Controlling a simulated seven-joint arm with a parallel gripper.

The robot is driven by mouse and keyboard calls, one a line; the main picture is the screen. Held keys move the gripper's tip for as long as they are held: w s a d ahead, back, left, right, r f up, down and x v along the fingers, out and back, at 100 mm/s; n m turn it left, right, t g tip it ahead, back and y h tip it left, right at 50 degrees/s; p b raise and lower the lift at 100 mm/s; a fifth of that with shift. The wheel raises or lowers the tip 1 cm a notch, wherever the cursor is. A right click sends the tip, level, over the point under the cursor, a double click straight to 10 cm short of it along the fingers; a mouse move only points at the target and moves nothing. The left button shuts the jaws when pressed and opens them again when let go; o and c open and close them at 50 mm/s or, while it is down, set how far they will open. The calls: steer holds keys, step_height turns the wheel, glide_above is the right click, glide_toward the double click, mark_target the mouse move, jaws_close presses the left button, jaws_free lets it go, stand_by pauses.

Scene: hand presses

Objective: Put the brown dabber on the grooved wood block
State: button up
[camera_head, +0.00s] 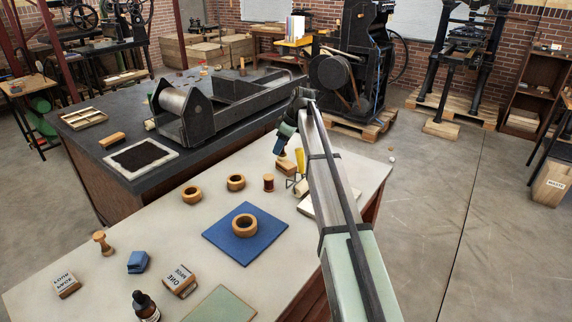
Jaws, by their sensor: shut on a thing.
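My gripper (281,150) is at the far end of the table, small in view and partly covered by my own arm. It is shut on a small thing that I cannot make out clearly. A tan wood block (287,168) lies right below the fingers; its groove is too small to see, and I cannot tell if the held thing touches it. A brown spool-shaped piece (268,183) stands upright just left of and nearer than the block. A lighter wooden knobbed piece (103,243) stands at the table's left. Which of these is the brown dabber is unclear.
A yellow-handled tool (300,161) is close right of the block. Two wooden rings (192,195) (236,182) stand nearby, and another ring (244,225) sits on a blue mat (222,238). Labelled blocks (180,281), a blue block (138,262) and a dark bottle (145,306) are in front.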

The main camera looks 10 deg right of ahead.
steer(key=w+d, duration=0.3)
steer(key=w, duration=0.1)
steer(key=r, duration=0.1)
glide_above(284, 163)
steer(key=shift+w+d+r+n, duration=0.1)
steer(key=shift+d+r+n, duration=0.1)
steer(key=shift+n, duration=0.2)
steer(key=shift+a+f, duration=0.1)
steer(key=shift+f, duration=4.6)
steer(key=shift+f, duration=0.1)
steer(key=o, duration=1.1)
steer(key=shift+o, duration=0.2)
steer(key=v, duration=1.2)
